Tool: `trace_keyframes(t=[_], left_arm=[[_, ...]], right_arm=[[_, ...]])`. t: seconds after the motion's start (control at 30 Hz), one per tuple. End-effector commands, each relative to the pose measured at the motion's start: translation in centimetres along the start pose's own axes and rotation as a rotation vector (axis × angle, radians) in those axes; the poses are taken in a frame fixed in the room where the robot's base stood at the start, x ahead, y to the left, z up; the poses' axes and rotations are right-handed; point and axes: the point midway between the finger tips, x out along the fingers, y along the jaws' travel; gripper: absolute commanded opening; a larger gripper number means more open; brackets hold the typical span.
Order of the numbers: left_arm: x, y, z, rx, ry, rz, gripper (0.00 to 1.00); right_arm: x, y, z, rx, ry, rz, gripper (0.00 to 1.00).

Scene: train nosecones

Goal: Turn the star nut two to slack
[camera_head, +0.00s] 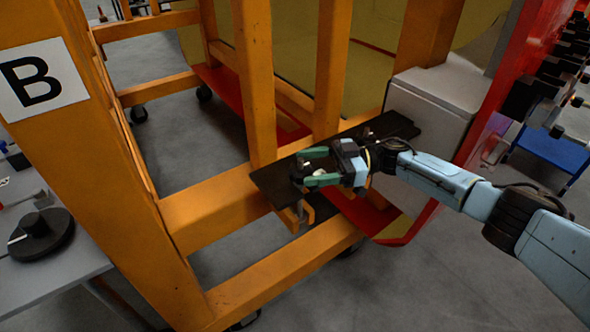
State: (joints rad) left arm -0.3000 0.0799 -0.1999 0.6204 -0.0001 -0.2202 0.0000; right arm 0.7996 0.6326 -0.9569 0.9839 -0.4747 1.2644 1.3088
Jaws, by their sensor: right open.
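My right gripper (309,167) reaches in from the right over the near left end of a dark plate (272,182). Its two green fingers are apart. A small pale thing (306,167) shows between the fingertips; it may be a star nut, but it is too small to tell. I cannot tell whether the fingers touch it. Another small knob-like thing (367,132) stands on the plate farther back, beyond the gripper. No number or mark on either is readable. Part of the plate is hidden behind my right gripper. My left gripper is not in view.
The plate lies across an orange frame (240,205) with upright posts and a "B" sign (40,80). A grey box (430,105) and a red structure (500,90) stand behind the right arm. A grey table (50,265) is at lower left. Floor at lower right is clear.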

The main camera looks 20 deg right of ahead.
Motion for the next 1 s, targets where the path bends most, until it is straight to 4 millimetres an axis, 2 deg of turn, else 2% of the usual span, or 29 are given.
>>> trace_keyframes(t=[0.03, 0.2, 0.4, 0.6, 1.0], left_arm=[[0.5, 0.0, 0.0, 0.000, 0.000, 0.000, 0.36], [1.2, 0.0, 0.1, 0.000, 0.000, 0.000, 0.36], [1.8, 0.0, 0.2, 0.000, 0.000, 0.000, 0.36], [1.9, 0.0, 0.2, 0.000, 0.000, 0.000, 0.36], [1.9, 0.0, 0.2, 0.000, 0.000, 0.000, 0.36]], right_arm=[[-1.4, 0.1, 0.2, -0.001, -0.002, 0.004, 0.68], [-5.0, 0.1, 0.2, -0.001, -0.001, 0.003, 0.68], [-7.8, 0.1, 0.1, -0.002, 0.000, 0.000, 0.68], [-8.6, 0.0, -0.1, -0.001, 0.001, -0.001, 0.68], [-8.5, 0.0, -0.1, -0.001, 0.001, -0.001, 0.68]])
